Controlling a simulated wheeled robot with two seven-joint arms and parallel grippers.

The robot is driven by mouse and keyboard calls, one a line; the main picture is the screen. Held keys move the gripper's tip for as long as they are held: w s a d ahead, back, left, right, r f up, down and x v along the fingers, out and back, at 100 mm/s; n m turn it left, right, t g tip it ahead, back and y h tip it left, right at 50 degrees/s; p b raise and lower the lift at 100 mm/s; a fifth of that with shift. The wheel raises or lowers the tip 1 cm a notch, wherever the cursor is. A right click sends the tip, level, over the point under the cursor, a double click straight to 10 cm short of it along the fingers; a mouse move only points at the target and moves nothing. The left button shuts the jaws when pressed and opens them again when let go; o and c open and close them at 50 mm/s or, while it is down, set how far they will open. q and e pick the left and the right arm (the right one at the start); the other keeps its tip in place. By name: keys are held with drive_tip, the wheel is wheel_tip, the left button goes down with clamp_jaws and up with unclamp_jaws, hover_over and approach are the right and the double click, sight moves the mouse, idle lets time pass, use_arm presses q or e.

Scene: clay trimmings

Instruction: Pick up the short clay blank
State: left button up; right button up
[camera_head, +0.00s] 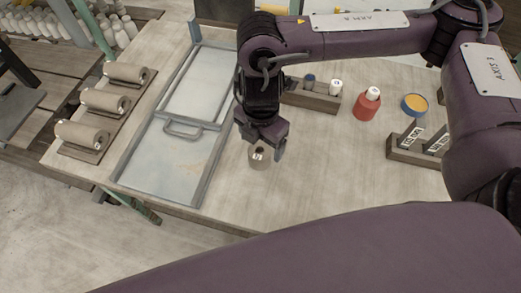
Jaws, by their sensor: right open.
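I cannot tell whether a finger touches the cylinder. The left gripper is not in view.
A grey metal frame with a handle (183,131) lies left of the cylinder. Several clay rolls (103,101) rest on boards at the left. A wooden holder (312,97), a red bottle (367,105), a blue-rimmed pot (414,105) and a slotted block (413,153) stand right. The front table is clear.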

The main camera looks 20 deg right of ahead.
sight(260, 153)
drive_tip(key=f, duration=0.3)
drive_tip(key=shift+w+a+f, duration=0.1)
drive_tip(key=shift+w+f, duration=0.15)
drive_tip(key=shift+w, duration=0.05)
drive_tip(key=shift+f, duration=1)
drive_tip(key=c, duration=1.2)
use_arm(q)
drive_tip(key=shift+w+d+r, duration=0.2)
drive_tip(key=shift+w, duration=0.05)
use_arm(e)
drive_tip(key=shift+w+r, duration=0.1)
drive_tip(key=shift+r, duration=0.05)
